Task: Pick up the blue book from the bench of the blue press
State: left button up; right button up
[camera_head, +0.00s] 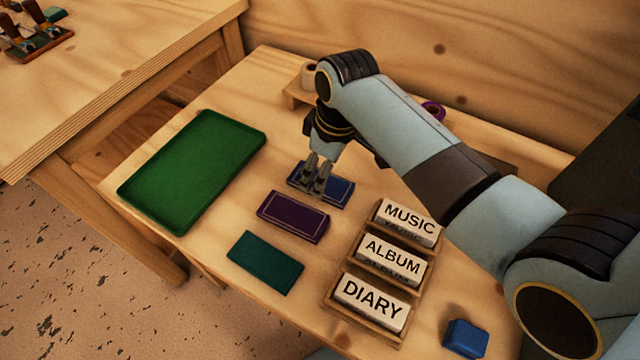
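The blue book (338,190) lies flat on the wooden bench (215,265), behind a purple book (293,216) and a teal book (265,262). My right gripper (316,192) points down over the blue book's left and middle part, and its fingers hide some of the cover. The fingers look close together; I cannot tell whether they touch the book or grip it. My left gripper is not in view. I cannot make out a blue press; a small blue block (466,338) sits at the front right.
A green tray (192,170) lies at the left. Label blocks reading MUSIC (411,222), ALBUM (394,259) and DIARY (371,301) stand in wooden holders.

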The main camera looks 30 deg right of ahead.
jog(key=f, duration=0.2)
jog(key=w+f, duration=0.1)
jog(key=f, duration=0.1)
jog(key=shift+d, duration=0.2)
jog(key=shift+a+f+b, duration=0.1)
jog(key=shift+f+b, duration=0.2)
jog(key=shift+c, duration=0.2)
jog(key=c, duration=0.9)
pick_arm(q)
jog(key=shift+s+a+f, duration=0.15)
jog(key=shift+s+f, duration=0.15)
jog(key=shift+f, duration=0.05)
pick_arm(e)
jog(key=shift+c, duration=0.3)
